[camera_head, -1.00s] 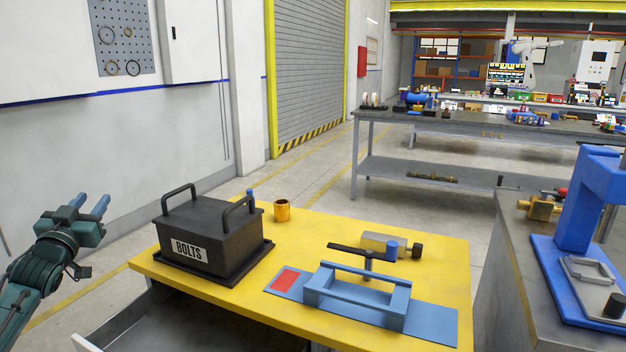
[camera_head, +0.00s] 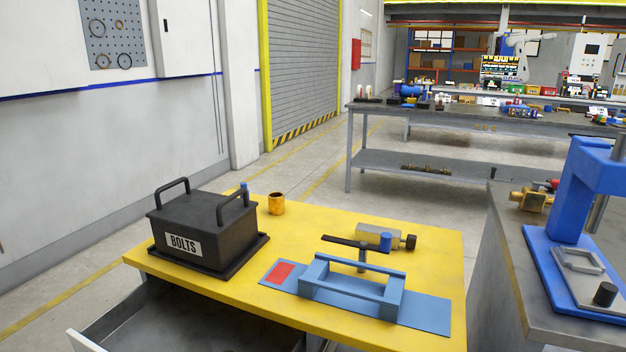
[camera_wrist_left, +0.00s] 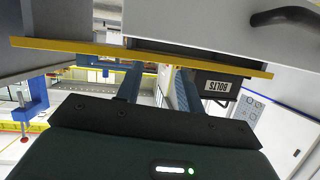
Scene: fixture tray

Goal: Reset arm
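My left gripper (camera_wrist_left: 157,82) shows only in the left wrist view, where the picture is upside down. Its two blue fingers stand apart with nothing between them, so it is open and empty. The yellow table's edge (camera_wrist_left: 70,47) and the black BOLTS box (camera_wrist_left: 213,90) appear beyond the fingers. In the head view my left arm is out of frame. My right gripper is in neither view.
The yellow table (camera_head: 410,235) carries the BOLTS box (camera_head: 200,228), an orange cup (camera_head: 277,204), a blue fixture (camera_head: 345,288) and a grey clamp piece (camera_head: 378,236). An open drawer (camera_head: 190,325) sticks out below. A blue press (camera_head: 585,190) stands right.

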